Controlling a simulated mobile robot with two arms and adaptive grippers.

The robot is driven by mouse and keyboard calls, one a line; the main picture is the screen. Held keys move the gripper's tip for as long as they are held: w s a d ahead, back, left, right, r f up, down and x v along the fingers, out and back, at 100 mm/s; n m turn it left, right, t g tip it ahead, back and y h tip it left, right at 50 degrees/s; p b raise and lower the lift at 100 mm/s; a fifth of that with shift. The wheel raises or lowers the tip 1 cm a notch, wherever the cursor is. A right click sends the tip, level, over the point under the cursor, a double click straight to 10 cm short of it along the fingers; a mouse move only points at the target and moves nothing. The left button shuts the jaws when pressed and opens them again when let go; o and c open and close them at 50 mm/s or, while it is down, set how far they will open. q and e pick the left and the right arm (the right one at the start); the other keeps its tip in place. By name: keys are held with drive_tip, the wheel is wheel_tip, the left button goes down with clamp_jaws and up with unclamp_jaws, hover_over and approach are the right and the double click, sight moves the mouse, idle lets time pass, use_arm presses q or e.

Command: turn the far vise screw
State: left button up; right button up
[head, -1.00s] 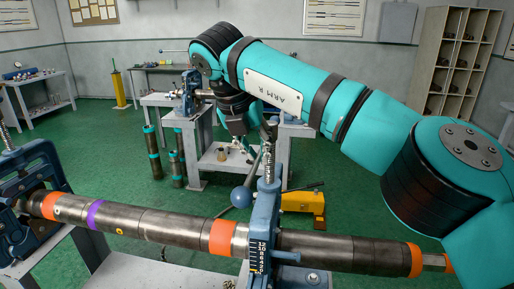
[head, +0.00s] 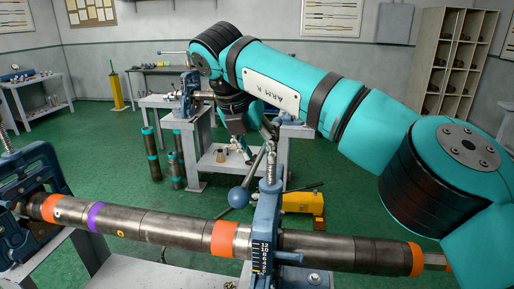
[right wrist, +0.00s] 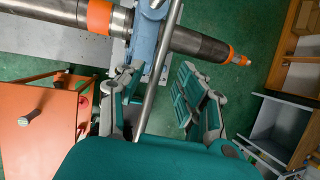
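A blue pipe vise (head: 264,222) stands upright in the middle of the head view, around a long dark pipe (head: 320,245) with orange bands. Its threaded screw (head: 270,170) rises from the top, and a slanted handle bar ends in a blue-grey ball (head: 239,197). A second blue vise (head: 35,205) holds the pipe at the left. My right gripper (head: 255,142) is just above and behind the middle vise's screw. In the right wrist view my right gripper (right wrist: 157,80) has its fingers spread, with the metal bar (right wrist: 160,70) running through the gap. Contact cannot be told. My left gripper is out of view.
A yellow tool (head: 303,203) sits on the green floor behind the vise. Behind it are a workbench with another vise (head: 188,90), upright dark pipes (head: 153,155) and a shelf unit (head: 455,65). An orange cabinet (right wrist: 40,125) shows in the wrist view.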

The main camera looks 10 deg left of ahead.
drive_tip(key=shift+a+r, duration=0.1)
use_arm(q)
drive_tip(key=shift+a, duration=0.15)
use_arm(e)
drive_tip(key=s+a, duration=0.5)
drive_tip(key=s, duration=0.6)
drive_tip(key=shift+a+r, duration=0.25)
drive_tip(key=shift+r, duration=0.2)
drive_tip(key=shift+s, duration=0.1)
drive_tip(key=shift+c, duration=0.3)
